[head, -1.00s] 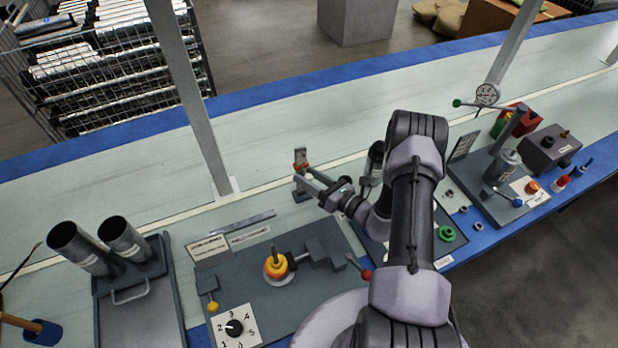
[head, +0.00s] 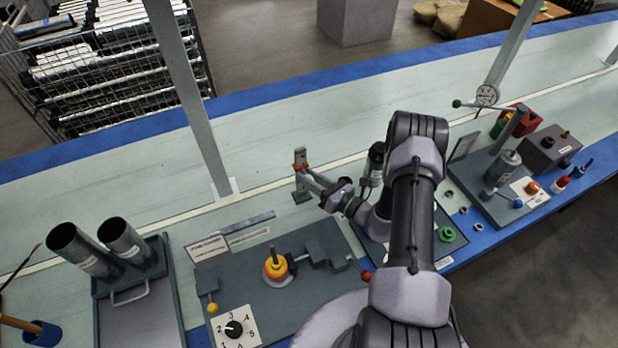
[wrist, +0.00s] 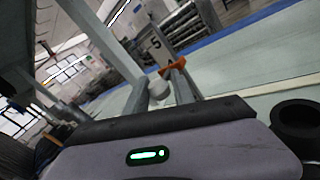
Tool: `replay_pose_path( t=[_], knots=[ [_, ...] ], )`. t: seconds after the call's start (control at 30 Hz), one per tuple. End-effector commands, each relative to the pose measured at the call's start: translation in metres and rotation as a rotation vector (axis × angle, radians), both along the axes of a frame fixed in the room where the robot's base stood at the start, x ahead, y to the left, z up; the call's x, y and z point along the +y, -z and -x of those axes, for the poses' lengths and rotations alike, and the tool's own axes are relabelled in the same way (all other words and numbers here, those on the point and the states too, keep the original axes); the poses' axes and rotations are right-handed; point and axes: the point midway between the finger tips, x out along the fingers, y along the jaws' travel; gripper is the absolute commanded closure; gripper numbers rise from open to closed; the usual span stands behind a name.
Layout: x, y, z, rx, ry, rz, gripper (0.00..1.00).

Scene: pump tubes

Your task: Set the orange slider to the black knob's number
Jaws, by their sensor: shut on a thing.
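The orange slider (head: 301,167) sits on a short grey upright post (head: 299,156) on the bench, around the middle of its height. It also shows in the wrist view (wrist: 173,67), below a plate marked 5. My gripper (head: 302,172) reaches the post from the right, its fingers shut on the slider; its fingers (wrist: 168,82) reach it in the wrist view. The black knob (head: 234,329) sits on a white dial plate (head: 250,339) numbered 0 to 5 at the front. Its white mark appears to point up-left, towards 2. The post's lower numbers are not readable.
A grey board (head: 265,308) carries an orange-yellow knob (head: 276,267) and a red-tipped lever. Two dark tubes (head: 75,245) stand at left. A tall metal upright (head: 190,95) rises left of the post. The bench behind the post is clear.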

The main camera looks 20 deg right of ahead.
Motion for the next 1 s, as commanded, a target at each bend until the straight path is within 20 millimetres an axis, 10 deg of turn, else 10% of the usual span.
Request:
replay_pose_path(
  t=[0.73,1.0],
  knots=[
    [0.005,0.003,0.002,0.005,-0.014,0.0,1.0],
    [0.005,0.064,-0.012,0.004,-0.016,0.004,1.0]
  ],
)
